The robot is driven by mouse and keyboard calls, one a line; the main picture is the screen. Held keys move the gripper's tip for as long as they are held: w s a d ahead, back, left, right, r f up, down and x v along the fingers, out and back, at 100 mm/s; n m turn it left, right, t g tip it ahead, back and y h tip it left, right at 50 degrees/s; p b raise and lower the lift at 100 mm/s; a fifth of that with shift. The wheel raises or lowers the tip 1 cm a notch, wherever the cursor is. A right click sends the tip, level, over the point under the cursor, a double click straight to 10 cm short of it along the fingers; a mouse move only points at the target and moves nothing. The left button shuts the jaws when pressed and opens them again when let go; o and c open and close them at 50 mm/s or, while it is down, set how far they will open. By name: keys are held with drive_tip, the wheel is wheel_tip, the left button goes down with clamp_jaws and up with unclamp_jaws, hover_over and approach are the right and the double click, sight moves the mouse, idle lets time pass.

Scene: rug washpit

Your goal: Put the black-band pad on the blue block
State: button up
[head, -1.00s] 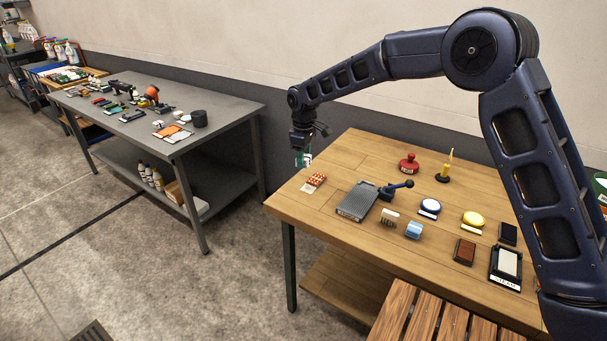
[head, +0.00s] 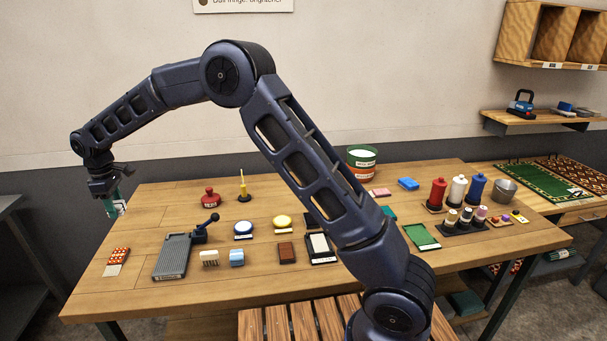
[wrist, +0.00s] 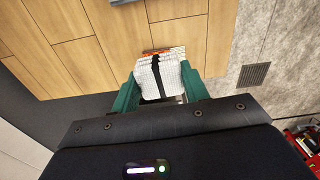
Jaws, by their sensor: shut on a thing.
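My gripper (wrist: 160,84) is shut on the black-band pad (wrist: 148,80), a white gridded pad with a dark strip across it, between its green fingers in the wrist view. In the head view my gripper (head: 113,206) is at the far left, by the wooden table's left end, and the pad is small and partly hidden there.
Bottles (head: 457,190) and a green-white tub (head: 361,162) stand to the right.

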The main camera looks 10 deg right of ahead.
drive_tip(key=w+d+m, duration=0.5)
drive_tip(key=w+d, duration=1.7)
drive_tip(key=w, duration=0.3)
drive_tip(key=w+d+m, duration=0.1)
drive_tip(key=w+d, duration=0.4)
drive_tip(key=d, duration=0.5)
drive_tip(key=w+d+r+m, duration=0.15)
drive_tip(key=w+d, duration=0.25)
drive_tip(key=d, duration=0.5)
drive_tip(key=w+d+m, duration=0.2)
drive_tip(key=w+d, duration=0.3)
drive_tip(key=d, duration=0.5)
drive_tip(key=w+d+m, duration=0.3)
drive_tip(key=d, duration=1.4)
drive_tip(key=r+m, duration=0.1)
drive_tip(key=m, duration=0.5)
hover_over(409, 182)
wheel_tip(409, 182, down, 20)
drive_tip(key=shift+w+r, duration=0.15)
